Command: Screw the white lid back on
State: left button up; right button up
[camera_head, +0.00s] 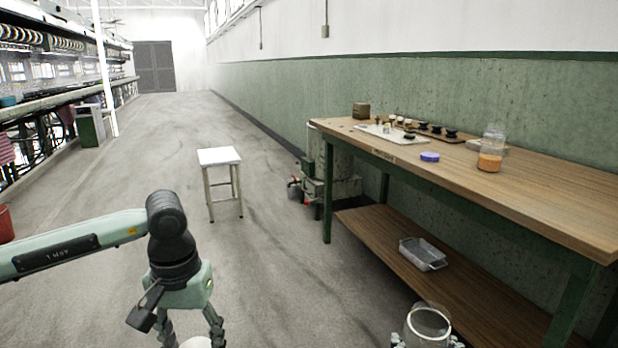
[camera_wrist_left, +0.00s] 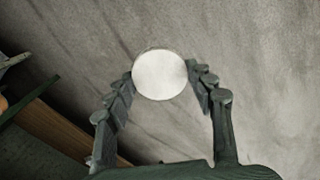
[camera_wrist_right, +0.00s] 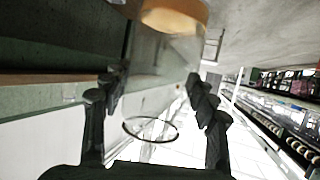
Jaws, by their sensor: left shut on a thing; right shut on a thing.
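A round white lid (camera_wrist_left: 160,76) is held between the fingers of my left gripper (camera_wrist_left: 160,84). In the head view only the lid's edge (camera_head: 197,343) shows at the bottom, below the left gripper. My right gripper (camera_head: 427,344) is shut on a clear glass jar (camera_head: 430,322) at the bottom right of the head view. The jar's round mouth is open and faces up. In the right wrist view the jar (camera_wrist_right: 160,60) sits between the fingers, with tan-orange contents (camera_wrist_right: 174,14) at its far end. Lid and jar are well apart.
A wooden workbench (camera_head: 545,196) stands on the right, bearing a blue lid (camera_head: 429,157), another glass jar with orange contents (camera_head: 491,150) and several small items. A white stool (camera_head: 219,156) stands on the open floor.

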jog(key=s+a+r+n+g+y, duration=0.1)
jog(key=s+a+n+g+y, duration=0.1)
jog(key=a+n+y, duration=0.6)
jog(key=a+g, duration=0.1)
jog(key=a, duration=0.4)
jog(key=shift+a+y, duration=0.25)
jog(key=shift+y, duration=0.15)
pick_arm(q)
jog(key=shift+d, duration=0.1)
jog(key=s+d+r, duration=0.1)
jog(key=d+r, duration=0.7)
jog(key=d, duration=0.3)
jog(key=s+d+r, duration=0.1)
jog(key=d+r, duration=0.8)
jog(key=d, duration=0.2)
jog(key=shift+d+n, duration=0.4)
jog(key=shift+f, duration=0.1)
jog(key=shift+f, duration=1.95)
